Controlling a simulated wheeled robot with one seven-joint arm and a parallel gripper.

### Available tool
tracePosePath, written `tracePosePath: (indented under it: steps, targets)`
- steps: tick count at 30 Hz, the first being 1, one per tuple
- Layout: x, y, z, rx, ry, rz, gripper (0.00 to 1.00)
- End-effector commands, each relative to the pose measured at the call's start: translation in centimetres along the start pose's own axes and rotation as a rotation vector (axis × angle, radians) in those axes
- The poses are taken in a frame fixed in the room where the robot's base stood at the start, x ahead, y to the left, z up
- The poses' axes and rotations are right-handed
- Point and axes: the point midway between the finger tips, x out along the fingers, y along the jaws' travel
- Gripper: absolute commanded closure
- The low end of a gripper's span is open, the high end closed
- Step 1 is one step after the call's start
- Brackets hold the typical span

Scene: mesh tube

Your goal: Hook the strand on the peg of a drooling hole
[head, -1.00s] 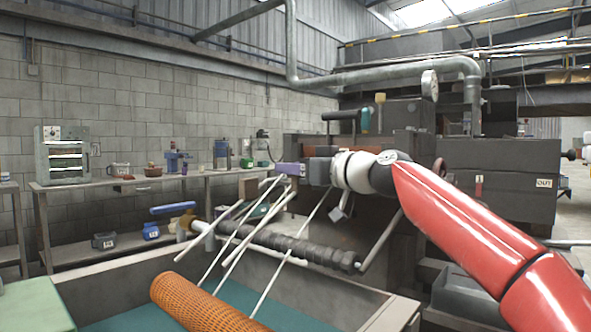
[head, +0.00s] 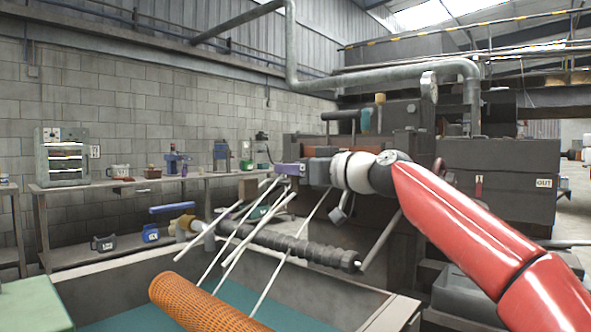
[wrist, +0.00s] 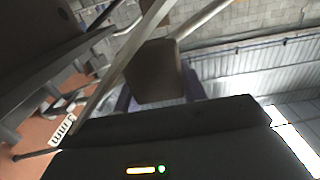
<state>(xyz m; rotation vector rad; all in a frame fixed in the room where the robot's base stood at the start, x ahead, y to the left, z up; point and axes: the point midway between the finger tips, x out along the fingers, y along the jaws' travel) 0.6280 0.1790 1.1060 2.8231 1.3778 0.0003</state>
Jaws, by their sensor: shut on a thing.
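My gripper (head: 283,176) is at the end of my outstretched arm, above the dark ribbed bar. It is shut on a pale thin strand (head: 243,222) that slopes down to the left from its fingers. Other pale strands, one of them (head: 290,256) to the right, slope down towards the tank. In the wrist view, a pale strand (wrist: 127,52) runs past a grey block in front of my gripper. I cannot make out the peg or the drooling hole, and the fingertips are small in the head view.
An orange mesh tube (head: 205,303) lies in the tank (head: 375,312), over teal liquid. The dark ribbed bar (head: 300,246) crosses below my gripper. A dark machine (head: 497,180) stands behind and to the right. A workbench (head: 125,184) lines the left wall.

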Motion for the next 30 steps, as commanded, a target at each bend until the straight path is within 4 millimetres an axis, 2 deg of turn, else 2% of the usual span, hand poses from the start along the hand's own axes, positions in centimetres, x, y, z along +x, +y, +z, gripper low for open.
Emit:
tracePosePath:
  steps: [30]
  targets:
    - [0.01,-0.03,1.09,0.000,0.000,0.000,0.81]
